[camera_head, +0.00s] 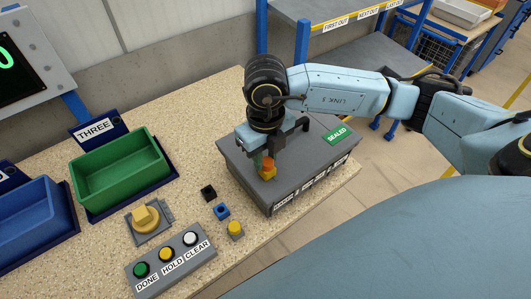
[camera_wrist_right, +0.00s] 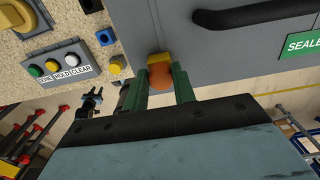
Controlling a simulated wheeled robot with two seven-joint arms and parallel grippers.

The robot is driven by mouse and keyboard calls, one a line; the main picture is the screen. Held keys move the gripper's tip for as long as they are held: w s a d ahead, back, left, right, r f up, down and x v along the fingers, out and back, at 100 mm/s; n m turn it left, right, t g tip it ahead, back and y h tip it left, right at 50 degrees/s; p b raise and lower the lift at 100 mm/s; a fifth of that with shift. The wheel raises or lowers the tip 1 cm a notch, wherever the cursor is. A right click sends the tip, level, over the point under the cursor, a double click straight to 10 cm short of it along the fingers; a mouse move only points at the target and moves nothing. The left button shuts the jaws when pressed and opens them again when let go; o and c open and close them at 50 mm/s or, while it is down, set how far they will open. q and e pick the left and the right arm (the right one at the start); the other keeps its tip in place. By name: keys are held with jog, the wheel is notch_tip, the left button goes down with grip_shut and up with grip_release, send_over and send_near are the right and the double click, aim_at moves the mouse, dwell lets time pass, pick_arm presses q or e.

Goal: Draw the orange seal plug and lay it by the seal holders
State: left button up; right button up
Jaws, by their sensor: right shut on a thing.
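The orange seal plug (camera_head: 267,170) is at the near-left edge of the grey box (camera_head: 237,165), with a yellow part against it. My right gripper (camera_head: 262,161) points down over it. In the right wrist view, the green fingers of my right gripper (camera_wrist_right: 161,82) are shut on the plug (camera_wrist_right: 160,77). I cannot tell whether the plug is still seated. To the left of the box stand small seal holders: a black one (camera_head: 208,192), a blue one (camera_head: 221,210) and a yellow one (camera_head: 235,230). My left gripper is out of view.
The box has a green SEALED label (camera_head: 338,136) and a black handle (camera_wrist_right: 240,15). A button panel (camera_head: 171,262) and a yellow knob (camera_head: 146,217) sit left of the holders. Green (camera_head: 121,171) and blue (camera_head: 35,215) bins stand farther left. Bare tabletop lies behind the holders.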

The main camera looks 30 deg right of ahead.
aim_at(265, 159)
jog(key=shift+o, duration=1.3)
grip_shut()
jog(key=shift+r+p, duration=1.2)
jog(key=shift+r, duration=0.8)
jog(key=shift+r+p, duration=1.15)
jog(key=shift+r, duration=0.9)
jog(key=shift+f, duration=0.1)
